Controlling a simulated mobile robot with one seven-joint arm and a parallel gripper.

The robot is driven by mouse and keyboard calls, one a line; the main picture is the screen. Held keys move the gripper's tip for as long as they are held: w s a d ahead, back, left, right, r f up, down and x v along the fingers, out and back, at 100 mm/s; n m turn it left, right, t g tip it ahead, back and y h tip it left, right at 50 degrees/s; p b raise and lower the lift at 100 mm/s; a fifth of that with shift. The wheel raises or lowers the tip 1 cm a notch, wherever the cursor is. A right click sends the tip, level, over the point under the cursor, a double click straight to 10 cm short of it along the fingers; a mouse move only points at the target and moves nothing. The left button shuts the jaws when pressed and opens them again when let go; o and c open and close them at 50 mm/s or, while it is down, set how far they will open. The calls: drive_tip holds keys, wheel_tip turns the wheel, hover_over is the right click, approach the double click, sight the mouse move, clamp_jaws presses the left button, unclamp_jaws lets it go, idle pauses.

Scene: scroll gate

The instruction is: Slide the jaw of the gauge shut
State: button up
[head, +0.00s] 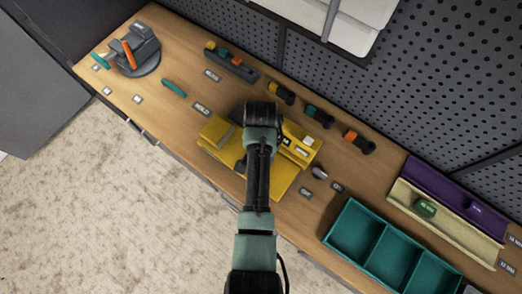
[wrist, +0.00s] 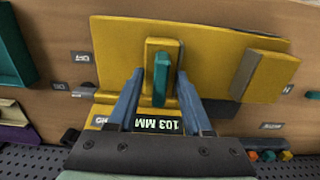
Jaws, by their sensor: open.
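The yellow gauge (head: 284,180) lies on the wooden bench, its middle covered by my arm in the head view. In the wrist view its plate (wrist: 215,45) carries a yellow block with a teal upright bar (wrist: 161,78), which looks like the sliding jaw. A yellow end block (wrist: 268,76) with a dark grey side stands apart to the right, with a clear gap between them. A label (wrist: 152,124) reads 103 MM. My gripper (wrist: 160,74) is open, one finger on each side of the teal bar; I cannot tell whether either finger touches it.
A teal compartment tray (head: 385,250) stands to the right of the gauge in the head view. Several handled tools (head: 318,116) lie behind it, near the pegboard (head: 425,90). A grey fixture (head: 135,50) stands at the far left.

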clamp_jaws()
idle(1.4)
